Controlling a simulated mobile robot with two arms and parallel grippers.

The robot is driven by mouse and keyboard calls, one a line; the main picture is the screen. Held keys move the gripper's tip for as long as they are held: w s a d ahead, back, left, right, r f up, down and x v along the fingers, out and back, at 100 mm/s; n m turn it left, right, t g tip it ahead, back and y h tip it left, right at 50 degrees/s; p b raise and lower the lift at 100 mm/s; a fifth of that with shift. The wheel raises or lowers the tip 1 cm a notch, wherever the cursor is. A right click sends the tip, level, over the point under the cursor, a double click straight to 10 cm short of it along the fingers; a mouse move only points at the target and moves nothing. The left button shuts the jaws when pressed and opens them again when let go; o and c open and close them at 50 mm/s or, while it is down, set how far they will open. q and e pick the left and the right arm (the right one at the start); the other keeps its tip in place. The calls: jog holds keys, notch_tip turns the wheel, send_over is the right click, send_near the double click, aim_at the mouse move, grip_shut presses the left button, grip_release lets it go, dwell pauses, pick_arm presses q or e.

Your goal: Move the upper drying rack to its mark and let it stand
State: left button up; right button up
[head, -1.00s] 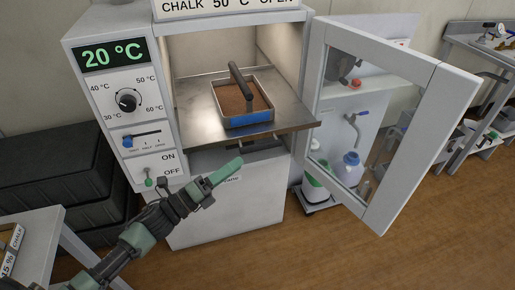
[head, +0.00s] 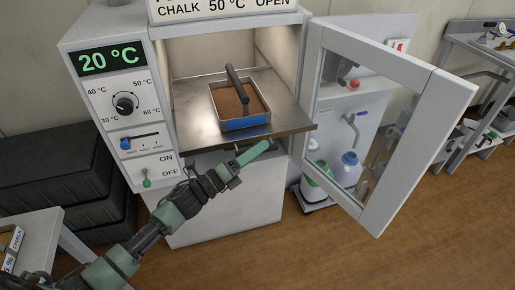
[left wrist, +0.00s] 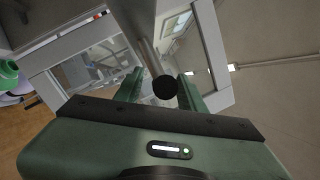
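The upper drying rack (head: 192,119) is a flat metal shelf that juts out of the open drying cabinet (head: 225,215). A metal tray of brown soil (head: 233,103), with a dark bar handle and a blue label, sits on it. My left gripper (head: 256,152) is just below the rack's front edge, right of its middle. In the left wrist view its two green fingers (left wrist: 163,93) stand apart, with a round black knob-like end (left wrist: 165,87) seen between them. I cannot tell whether they touch it. The rack's mark cannot be made out. My right gripper is not in view.
The cabinet's glazed door (head: 395,120) stands wide open on the right. A control panel with a 20 °C display (head: 112,57) is on the left. Bottles (head: 347,168) stand behind the door. Dark cases (head: 50,175) are at left.

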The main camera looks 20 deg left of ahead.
pick_arm(q)
grip_shut()
jog(key=shift+f, duration=0.1)
dwell(1.4)
